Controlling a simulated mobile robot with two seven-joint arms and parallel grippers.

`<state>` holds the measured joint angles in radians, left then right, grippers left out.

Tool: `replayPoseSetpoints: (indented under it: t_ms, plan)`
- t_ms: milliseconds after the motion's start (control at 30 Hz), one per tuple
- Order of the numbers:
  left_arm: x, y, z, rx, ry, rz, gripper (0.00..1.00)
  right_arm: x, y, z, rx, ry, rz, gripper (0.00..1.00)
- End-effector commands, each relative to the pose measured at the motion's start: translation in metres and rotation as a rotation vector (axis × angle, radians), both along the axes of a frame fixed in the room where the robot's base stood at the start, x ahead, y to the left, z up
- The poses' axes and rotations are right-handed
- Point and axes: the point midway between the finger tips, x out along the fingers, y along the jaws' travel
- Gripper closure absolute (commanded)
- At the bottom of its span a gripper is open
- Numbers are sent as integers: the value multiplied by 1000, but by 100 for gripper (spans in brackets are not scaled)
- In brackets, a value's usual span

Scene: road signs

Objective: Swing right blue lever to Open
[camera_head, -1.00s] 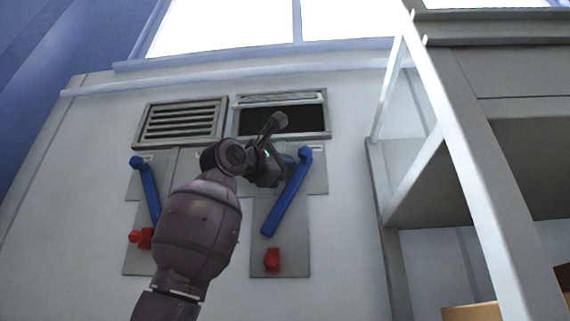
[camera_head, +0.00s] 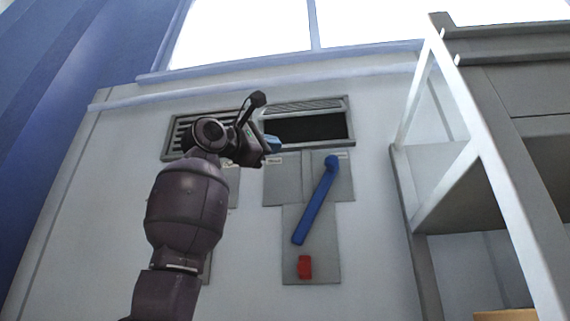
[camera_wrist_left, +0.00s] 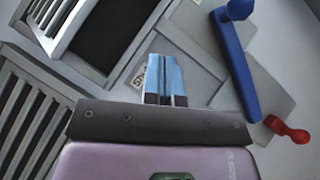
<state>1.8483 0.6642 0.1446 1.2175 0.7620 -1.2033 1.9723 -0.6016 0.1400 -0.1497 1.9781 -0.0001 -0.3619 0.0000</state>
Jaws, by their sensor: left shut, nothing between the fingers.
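The right blue lever (camera_head: 314,202) is on a grey wall plate. Its knobbed upper end is at the plate's upper right, and its arm slants down and left. It also shows in the left wrist view (camera_wrist_left: 236,66). My left gripper (camera_head: 271,144) is shut and empty, left of the lever's upper end and apart from it. Its blue fingertips (camera_wrist_left: 165,78) sit in front of the plate's left label, which seems to read "Shut" and is partly hidden. A second label beside the lever's top is too small to read. The left blue lever is hidden behind my arm.
A red handle (camera_head: 304,267) is below the lever. Above the plate is an open vent (camera_head: 310,127) with a raised slatted flap; a slatted vent (camera_head: 182,132) is to its left, partly behind my arm. A shelf frame (camera_head: 472,165) stands at right. Wall between is clear.

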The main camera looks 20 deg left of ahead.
Motion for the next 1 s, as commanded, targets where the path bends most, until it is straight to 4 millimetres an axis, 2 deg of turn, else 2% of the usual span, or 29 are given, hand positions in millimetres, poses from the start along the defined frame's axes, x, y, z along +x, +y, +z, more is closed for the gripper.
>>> replayPoseSetpoints:
  t_ms: [200,700,1000]
  plan:
    - [-13,6,5,-1,0,-1,100,4,1,1,0,-10,2,57]
    - [-14,7,6,-1,0,0,100,-7,-2,-6,-2,14,-2,57]
    - [-14,7,6,0,0,0,100,-2,-1,-4,-3,5,1,57]
